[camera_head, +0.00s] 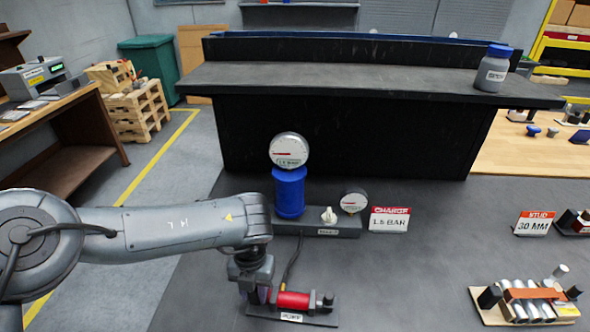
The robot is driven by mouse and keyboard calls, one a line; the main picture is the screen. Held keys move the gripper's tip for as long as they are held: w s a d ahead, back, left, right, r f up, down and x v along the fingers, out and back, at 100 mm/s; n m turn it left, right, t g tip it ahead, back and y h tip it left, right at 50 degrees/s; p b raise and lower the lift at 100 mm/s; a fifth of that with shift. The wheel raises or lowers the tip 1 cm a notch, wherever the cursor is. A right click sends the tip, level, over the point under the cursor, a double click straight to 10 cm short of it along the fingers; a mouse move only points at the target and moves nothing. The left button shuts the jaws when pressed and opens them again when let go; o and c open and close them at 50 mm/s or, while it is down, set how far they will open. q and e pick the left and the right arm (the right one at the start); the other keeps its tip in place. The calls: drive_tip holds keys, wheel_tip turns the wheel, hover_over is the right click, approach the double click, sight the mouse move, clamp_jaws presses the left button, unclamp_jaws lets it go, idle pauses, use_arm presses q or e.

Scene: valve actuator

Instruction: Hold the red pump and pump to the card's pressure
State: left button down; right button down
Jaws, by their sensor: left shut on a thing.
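The red pump (293,300) lies on a dark base with a white label on the bench at the lower middle. My left gripper (258,295) points down at the pump's left end and is shut on it; the fingertips are partly hidden. A hose runs from the pump up to the valve block (325,232). The block carries a blue cylinder (289,193) topped by a gauge (289,150), a white knob (328,215) and a smaller gauge (353,203). The card (389,219) reads "CHARGE 1.5 BAR". The gauge needles are too small to read surely. My right gripper is not in view.
A second card (533,223) reads "STUD 30 MM" at the right. A wooden tray (486,304) with metal cylinders sits at the lower right. A grey jar (493,69) with a blue lid stands on the raised shelf (390,80). The bench right of the pump is clear.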

use_arm(q)
drive_tip(key=shift+a, duration=0.1)
idle(0.4)
drive_tip(key=c, duration=0.7)
unclamp_jaws()
